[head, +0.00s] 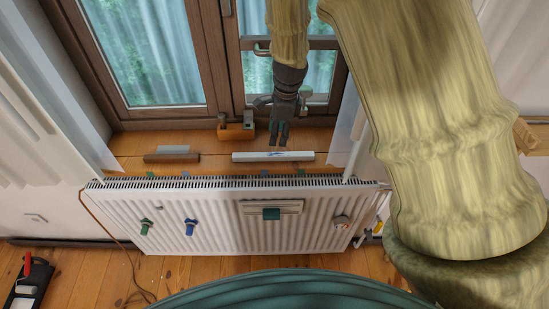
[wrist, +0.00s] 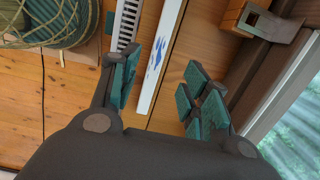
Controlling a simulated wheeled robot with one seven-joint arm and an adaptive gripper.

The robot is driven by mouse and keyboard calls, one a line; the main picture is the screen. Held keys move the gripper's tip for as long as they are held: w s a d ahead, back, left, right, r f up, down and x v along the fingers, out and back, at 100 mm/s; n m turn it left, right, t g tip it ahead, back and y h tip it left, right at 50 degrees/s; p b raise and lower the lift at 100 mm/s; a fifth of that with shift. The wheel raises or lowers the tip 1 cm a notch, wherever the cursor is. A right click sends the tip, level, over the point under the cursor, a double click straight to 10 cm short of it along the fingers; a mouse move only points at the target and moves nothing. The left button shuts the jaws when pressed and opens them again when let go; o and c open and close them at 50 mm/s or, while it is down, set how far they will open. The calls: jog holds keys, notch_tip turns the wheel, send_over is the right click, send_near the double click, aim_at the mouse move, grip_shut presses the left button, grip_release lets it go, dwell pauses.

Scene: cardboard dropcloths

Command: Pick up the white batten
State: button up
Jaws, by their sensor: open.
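The white batten (head: 273,156) lies flat on the wooden window sill, behind the radiator's top edge. In the wrist view the batten (wrist: 165,45) runs lengthwise from the top edge down between my fingers and bears a blue smudge. My gripper (head: 279,138) points down at the sill just beyond the batten in the head view. In the wrist view my gripper (wrist: 162,88) is open, with teal-padded fingers on either side of the batten's line. Nothing is held. The height gap to the batten is hard to judge.
The white radiator (head: 215,212) stands in front of the sill. A brown and grey block (head: 172,154) lies left of the batten. An orange-brown wooden block (head: 236,131) with metal parts stands near the window frame. A white curtain (head: 348,130) hangs to the right.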

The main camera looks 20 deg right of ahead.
aim_at(274, 154)
jog(key=shift+a+f+p, duration=0.2)
jog(key=shift+f+p, duration=0.05)
jog(key=shift+f, duration=1.3)
jog(key=shift+a+f+p, duration=0.25)
jog(key=shift+f+p, duration=0.05)
jog(key=shift+f, duration=1.3)
jog(key=shift+a+f+p, duration=0.2)
jog(key=shift+f+p, duration=0.05)
jog(key=shift+f, duration=1.3)
jog(key=shift+w, duration=0.1)
grip_shut()
